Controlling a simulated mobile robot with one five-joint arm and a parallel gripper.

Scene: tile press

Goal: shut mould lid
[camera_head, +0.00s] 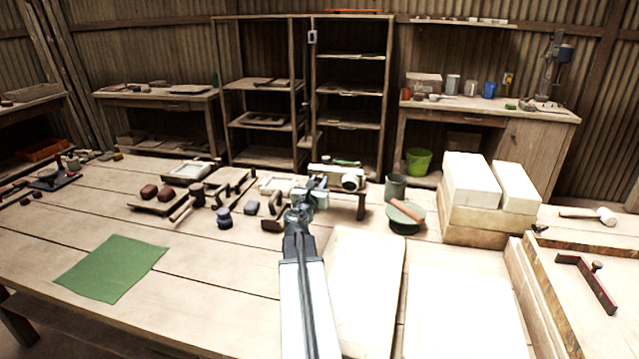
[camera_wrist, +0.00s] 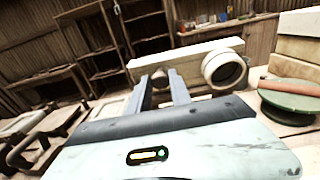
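A cream block-like body with a round ring at its right end (camera_head: 340,178) stands on a low wooden stand beyond my gripper. It looks like the mould, but I cannot tell which part is its lid. In the wrist view the cream bar (camera_wrist: 195,55) and the ring (camera_wrist: 225,69) are close ahead. My gripper (camera_head: 312,186) is just in front of it. In the wrist view a gap shows between its fingers (camera_wrist: 161,82), with a small brown rounded piece in line with the gap. Whether the fingers touch that piece is unclear.
A mallet (camera_head: 196,198), dark pots and blocks crowd the left. White slabs (camera_head: 365,290) lie right of my arm. The green cloth (camera_head: 112,268) lies front left, with bare table around it.

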